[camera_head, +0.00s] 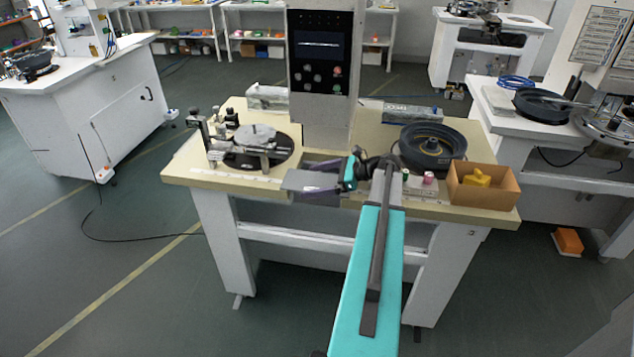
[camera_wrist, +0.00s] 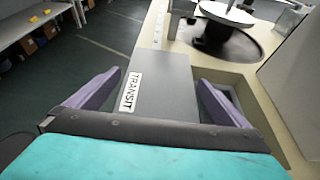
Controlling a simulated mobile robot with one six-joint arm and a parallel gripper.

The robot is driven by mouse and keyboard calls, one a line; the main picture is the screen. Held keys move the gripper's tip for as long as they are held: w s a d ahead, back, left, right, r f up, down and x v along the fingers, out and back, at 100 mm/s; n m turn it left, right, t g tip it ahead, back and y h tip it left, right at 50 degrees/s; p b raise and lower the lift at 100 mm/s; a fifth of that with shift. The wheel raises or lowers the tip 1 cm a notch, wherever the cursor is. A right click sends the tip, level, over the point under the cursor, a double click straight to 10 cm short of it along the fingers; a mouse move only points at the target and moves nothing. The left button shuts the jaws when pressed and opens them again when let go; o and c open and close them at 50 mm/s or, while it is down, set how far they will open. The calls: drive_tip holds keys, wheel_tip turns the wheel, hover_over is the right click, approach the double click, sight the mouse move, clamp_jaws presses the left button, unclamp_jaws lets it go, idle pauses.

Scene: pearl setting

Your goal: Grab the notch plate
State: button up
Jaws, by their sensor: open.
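A flat grey plate (camera_head: 305,181) lies near the table's front edge, left of the middle. In the wrist view this grey plate (camera_wrist: 165,75) carries a white label reading TRANSIT. I cannot make out a notch on it, so I cannot tell whether it is the notch plate. My gripper (camera_head: 322,190) is low at the front edge, by the plate's right end. In the wrist view my gripper (camera_wrist: 160,82) has its two purple fingers spread, with the plate in view between them. I cannot tell whether the fingers touch it.
A black turntable (camera_head: 258,150) with metal parts stands left on the table (camera_head: 230,187). A black ring-shaped part (camera_head: 432,147) and a cardboard box (camera_head: 484,191) with a yellow item are to the right. A tall white column (camera_head: 322,120) rises behind.

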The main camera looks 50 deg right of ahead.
drive_tip(key=shift+w+a+f, duration=0.1)
drive_tip(key=shift+w, duration=0.05)
idle(0.4)
drive_tip(key=c, duration=1)
drive_tip(key=shift+r+b, duration=0.5)
drive_tip(key=shift+r, duration=0.8)
drive_tip(key=s+d+r+b, duration=0.1)
drive_tip(key=s+r+b, duration=0.1)
drive_tip(key=s, duration=1.4)
drive_tip(key=shift+d+r+b, duration=0.2)
drive_tip(key=shift+b, duration=0.3)
